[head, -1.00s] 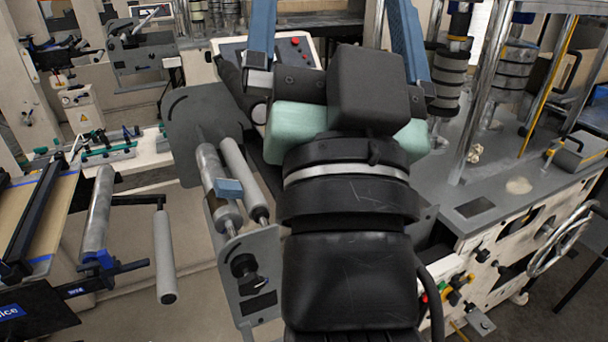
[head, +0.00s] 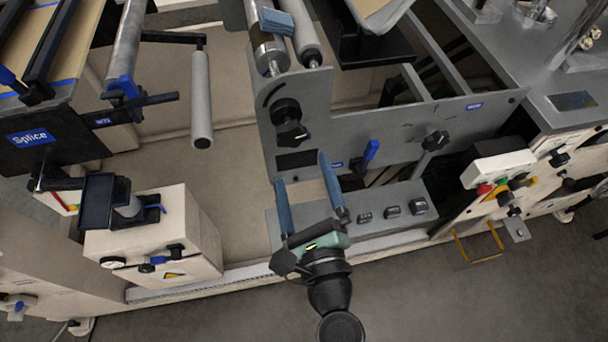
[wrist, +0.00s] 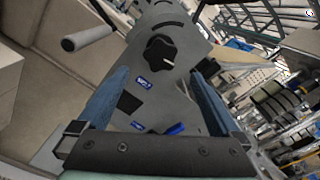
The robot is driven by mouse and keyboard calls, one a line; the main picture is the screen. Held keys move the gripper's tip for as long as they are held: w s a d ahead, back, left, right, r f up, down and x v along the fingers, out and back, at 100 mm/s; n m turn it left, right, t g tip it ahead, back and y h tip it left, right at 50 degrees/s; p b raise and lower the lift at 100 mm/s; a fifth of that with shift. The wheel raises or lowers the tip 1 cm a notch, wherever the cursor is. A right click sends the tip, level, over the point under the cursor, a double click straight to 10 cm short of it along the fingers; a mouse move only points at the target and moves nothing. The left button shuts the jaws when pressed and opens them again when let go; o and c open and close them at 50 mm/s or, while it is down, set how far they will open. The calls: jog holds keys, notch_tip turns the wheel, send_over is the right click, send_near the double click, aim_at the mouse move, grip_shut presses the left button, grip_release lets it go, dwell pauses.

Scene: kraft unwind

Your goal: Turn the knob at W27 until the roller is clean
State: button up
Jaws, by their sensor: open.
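A black lobed knob (head: 288,118) sits on a grey upright side plate (head: 300,90); it also shows in the wrist view (wrist: 160,50). The small labels on the plate are too blurred to read as W27. Just above the knob in the head view are a shiny steel roller (head: 267,52), with a blue-grey block (head: 277,22) on it, and a matt grey roller (head: 306,38). I cannot tell whether the steel roller is dirty. My gripper (head: 301,170) is open and empty, with long blue fingers below the knob. In the wrist view the knob lies beyond the fingertips, apparently apart from them.
A second black knob (head: 434,140) and a blue lever (head: 371,150) are to the right. A sill with several switches (head: 391,211) lies beside my gripper. A cream box (head: 160,240) stands at the left. The grey floor in front is clear.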

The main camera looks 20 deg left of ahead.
aim_at(292, 139)
jog(key=p+x, duration=0.1)
jog(key=x, duration=0.6)
jog(key=shift+w+a+r+p, duration=0.2)
jog(key=shift+w+p, duration=0.05)
jog(key=shift+p, duration=0.1)
jog(key=shift+x, duration=1.1)
jog(key=shift+s+f, duration=0.1)
